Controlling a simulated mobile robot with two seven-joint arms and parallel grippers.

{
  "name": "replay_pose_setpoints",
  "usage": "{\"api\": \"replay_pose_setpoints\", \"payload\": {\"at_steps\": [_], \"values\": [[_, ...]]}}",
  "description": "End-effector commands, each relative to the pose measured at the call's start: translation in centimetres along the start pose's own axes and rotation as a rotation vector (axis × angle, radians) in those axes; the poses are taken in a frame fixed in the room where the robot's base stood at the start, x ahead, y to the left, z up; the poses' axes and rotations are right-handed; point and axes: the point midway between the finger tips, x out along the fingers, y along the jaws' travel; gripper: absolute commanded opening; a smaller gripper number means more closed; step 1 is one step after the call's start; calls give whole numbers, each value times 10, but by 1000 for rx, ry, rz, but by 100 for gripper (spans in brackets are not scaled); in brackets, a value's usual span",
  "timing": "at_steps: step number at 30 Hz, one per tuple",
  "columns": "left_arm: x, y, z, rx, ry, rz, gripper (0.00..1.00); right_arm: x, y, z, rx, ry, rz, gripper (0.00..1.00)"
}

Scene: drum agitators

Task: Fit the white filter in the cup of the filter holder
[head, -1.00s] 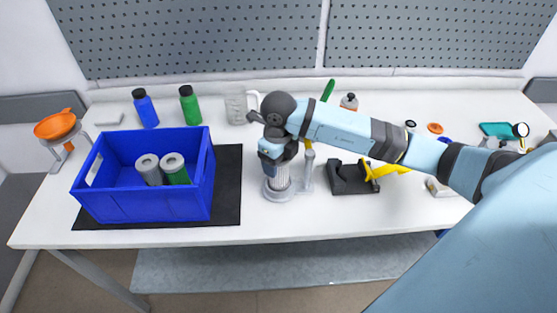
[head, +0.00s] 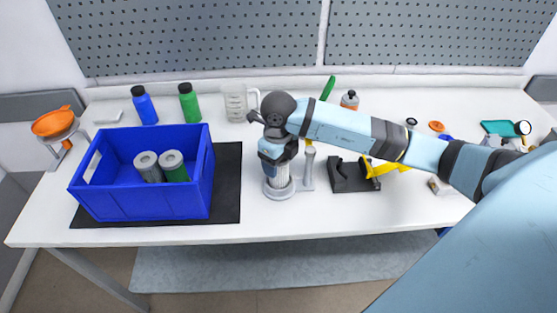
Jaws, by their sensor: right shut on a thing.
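The white filter (head: 282,176) stands upright, low at the cup of the filter holder (head: 279,192), a pale grey round base with a post beside it. My right gripper (head: 276,166) points down over the filter and is shut on its upper part. The gripper hides the filter's top, and I cannot tell how deep the filter sits in the cup. My left gripper is not in view.
A blue crate (head: 140,201) with two cylinders stands on a black mat (head: 228,200) to the left. A black stand (head: 350,178) with a yellow tool (head: 384,170) is to the right. Bottles and a clear jug (head: 236,103) stand behind. The front table strip is clear.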

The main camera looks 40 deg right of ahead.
Motion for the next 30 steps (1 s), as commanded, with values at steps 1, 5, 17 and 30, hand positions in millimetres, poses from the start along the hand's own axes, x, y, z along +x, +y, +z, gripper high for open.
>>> {"api": "replay_pose_setpoints", "payload": {"at_steps": [1,5,17,30], "values": [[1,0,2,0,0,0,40,1,0,0,0,-1,0,38],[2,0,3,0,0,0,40,3,0,0,0,0,0,38],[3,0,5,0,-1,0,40,4,0,0,0,0,0,38],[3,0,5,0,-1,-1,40,5,0,0,0,0,0,100]]}}
